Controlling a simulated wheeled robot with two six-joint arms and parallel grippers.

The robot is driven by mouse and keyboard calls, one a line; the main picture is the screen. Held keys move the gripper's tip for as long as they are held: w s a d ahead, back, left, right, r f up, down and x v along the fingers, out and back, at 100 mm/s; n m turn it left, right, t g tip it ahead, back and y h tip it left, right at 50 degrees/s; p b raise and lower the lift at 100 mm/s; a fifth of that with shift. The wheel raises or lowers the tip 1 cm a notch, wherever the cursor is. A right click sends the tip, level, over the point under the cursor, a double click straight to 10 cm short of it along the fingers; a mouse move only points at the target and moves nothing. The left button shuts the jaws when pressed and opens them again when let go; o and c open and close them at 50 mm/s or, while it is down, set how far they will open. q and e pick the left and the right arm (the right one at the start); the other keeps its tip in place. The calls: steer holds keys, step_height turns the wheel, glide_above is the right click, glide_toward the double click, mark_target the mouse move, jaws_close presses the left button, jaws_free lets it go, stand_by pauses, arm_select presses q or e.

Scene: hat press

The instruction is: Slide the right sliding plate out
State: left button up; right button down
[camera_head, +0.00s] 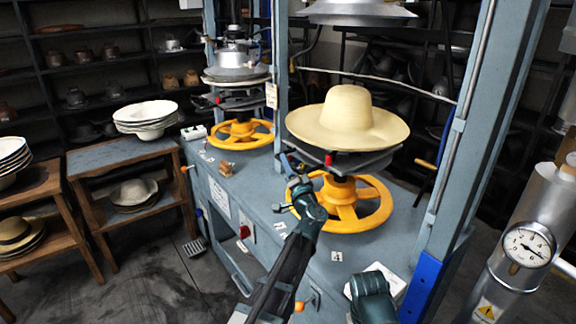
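The right sliding plate (365,164) is a dark grey plate under a wide-brimmed straw hat (349,121). It sits above the right yellow handwheel (345,215), between the press columns. A small red part (328,160) shows at its front left edge. My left gripper (291,161) is at the left of the plate, near its front left corner. Its fingers are small and dark, so I cannot tell whether they are open or touch the plate. Part of my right arm shows at the bottom; its gripper is not in view.
A second press station with a left yellow handwheel (243,134) stands behind. A blue-grey column (460,140) and a steel cylinder with a gauge (528,247) stand at the right. Wooden tables with stacked hats (146,115) are at the left. Floor (150,285) there is clear.

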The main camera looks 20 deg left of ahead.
arm_select(q)
jaws_close()
stand_by(1.2)
